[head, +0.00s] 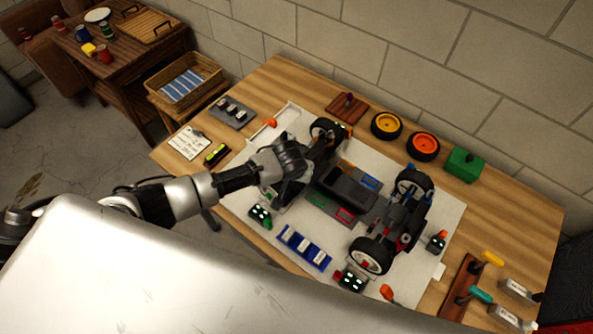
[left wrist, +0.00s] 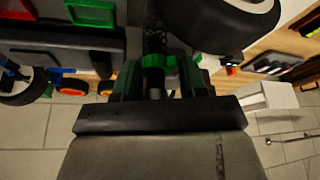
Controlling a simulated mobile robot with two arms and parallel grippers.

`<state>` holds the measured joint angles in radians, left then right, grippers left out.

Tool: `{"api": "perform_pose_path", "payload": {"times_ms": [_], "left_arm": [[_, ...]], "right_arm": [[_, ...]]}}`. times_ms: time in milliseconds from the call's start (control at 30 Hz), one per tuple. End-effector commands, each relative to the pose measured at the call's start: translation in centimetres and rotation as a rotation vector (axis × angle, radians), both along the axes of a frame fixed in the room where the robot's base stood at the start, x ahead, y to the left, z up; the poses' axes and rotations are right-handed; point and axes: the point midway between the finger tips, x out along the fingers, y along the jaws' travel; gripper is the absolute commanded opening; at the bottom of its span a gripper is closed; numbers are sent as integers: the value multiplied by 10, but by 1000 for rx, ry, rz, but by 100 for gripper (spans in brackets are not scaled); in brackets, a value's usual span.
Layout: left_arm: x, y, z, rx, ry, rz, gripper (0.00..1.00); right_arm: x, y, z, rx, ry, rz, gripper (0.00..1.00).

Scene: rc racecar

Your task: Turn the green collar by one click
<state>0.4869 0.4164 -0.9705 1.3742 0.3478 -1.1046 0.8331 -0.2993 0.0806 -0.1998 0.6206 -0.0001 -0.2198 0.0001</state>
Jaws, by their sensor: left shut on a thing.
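The RC car (head: 350,190) lies on a pale mat on the workbench, with its wheels on. My left gripper (head: 283,188) reaches over the car's left end in the head view, and its own wrist hides the contact there. In the left wrist view the green collar (left wrist: 157,72) sits around a dark shaft beside a black tyre (left wrist: 220,15). My left gripper's fingers (left wrist: 160,80) are on either side of the collar and shut on it. Its click position cannot be read. My right gripper is in neither view.
Small display modules (head: 352,279) and a blue tray (head: 304,248) lie along the mat's near edge. Orange and yellow wheels (head: 423,146) and a green box (head: 464,165) stand at the back. A tool rack (head: 459,289) is at the right.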

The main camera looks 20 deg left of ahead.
Motion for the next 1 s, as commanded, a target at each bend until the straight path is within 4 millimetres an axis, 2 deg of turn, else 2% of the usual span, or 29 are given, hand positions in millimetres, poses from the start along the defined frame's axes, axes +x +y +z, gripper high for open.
{"api": "perform_pose_path", "payload": {"times_ms": [33, 267, 300, 367, 733, 867, 1000], "left_arm": [[-1, -5, 0, -11, 0, -12, 19], [-1, -6, 0, -13, -1, -14, 19], [-1, -6, 0, -13, -1, -14, 48], [-1, -6, 0, -12, -1, -13, 57], [-2, -4, 4, -7, -1, -9, 58], [-8, -3, 18, -7, -2, -11, 58], [-17, -4, 40, -7, -2, -12, 58]], "right_arm": [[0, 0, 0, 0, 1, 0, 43], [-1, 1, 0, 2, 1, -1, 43], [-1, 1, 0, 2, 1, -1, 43], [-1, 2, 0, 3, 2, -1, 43], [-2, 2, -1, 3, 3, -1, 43], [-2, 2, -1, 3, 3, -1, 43], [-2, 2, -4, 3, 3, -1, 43]]}}
